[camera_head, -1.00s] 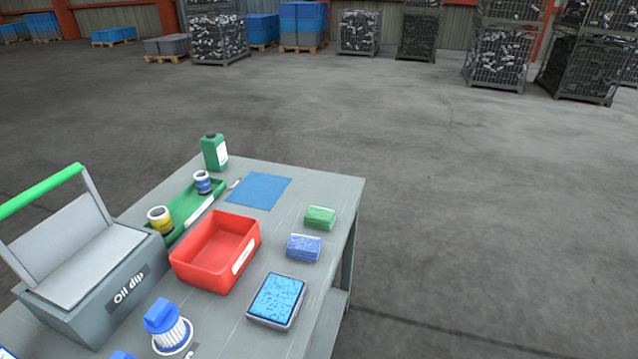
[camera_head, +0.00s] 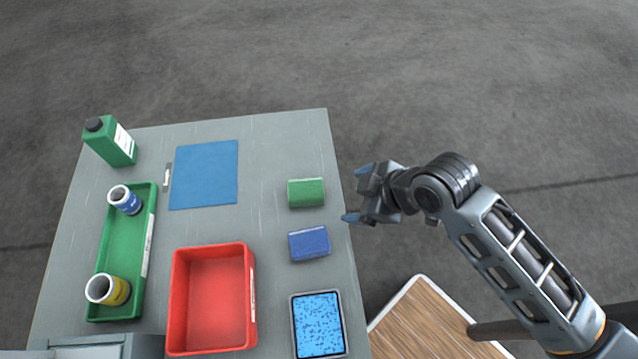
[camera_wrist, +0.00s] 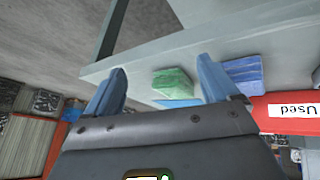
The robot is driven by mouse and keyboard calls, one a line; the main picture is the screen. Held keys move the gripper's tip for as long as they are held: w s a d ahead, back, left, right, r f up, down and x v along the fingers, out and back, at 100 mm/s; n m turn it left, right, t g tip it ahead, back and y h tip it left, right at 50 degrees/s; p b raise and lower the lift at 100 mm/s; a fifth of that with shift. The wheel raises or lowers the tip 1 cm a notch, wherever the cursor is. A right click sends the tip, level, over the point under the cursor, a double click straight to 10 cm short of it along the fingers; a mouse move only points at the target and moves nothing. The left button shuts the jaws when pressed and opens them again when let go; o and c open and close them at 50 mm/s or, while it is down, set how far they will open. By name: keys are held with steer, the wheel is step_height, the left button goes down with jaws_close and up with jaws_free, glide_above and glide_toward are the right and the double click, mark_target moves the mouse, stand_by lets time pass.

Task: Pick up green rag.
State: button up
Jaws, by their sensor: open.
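The green rag (camera_head: 306,192) is a small folded block lying on the grey table near its right edge. It also shows in the wrist view (camera_wrist: 173,82), framed between the two blue fingertips. My gripper (camera_head: 352,194) is open and empty, just off the table's right edge, to the right of the green rag and apart from it. Its fingers point left toward the table.
A blue rag (camera_head: 309,243) lies just below the green one. A blue sponge tray (camera_head: 346,349), a red bin (camera_head: 179,300), a green tray (camera_head: 96,309) with two cans, a blue mat (camera_head: 204,174) and a green bottle (camera_head: 110,142) share the table (camera_head: 265,150).

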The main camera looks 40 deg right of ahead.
mark_target(306, 188)
steer(key=shift+n+g+y, duration=0.6)
steer(key=shift+n+g, duration=0.3)
steer(key=w+r, duration=0.1)
steer(key=w+a+p, duration=0.1)
steer(key=w, duration=0.1)
steer(key=w+r, duration=0.1)
steer(key=w, duration=0.1)
steer(key=shift+a+r, duration=0.15)
steer(key=shift+r, duration=0.2)
steer(key=w+a+r+n+g, duration=0.1)
steer(key=w+a+r+n+g+y+p, duration=0.1)
steer(key=r, duration=0.1)
steer(key=shift+w, duration=0.3)
steer(key=shift+s+p+x, duration=0.1)
steer(key=shift+p+x, duration=0.2)
steer(key=shift+x, duration=1.55)
steer(key=shift+s+p+x, duration=0.15)
steer(key=shift+p+x, duration=0.1)
steer(key=shift+x, duration=1.65)
steer(key=shift+c, duration=0.4)
steer(key=c, duration=1.1)
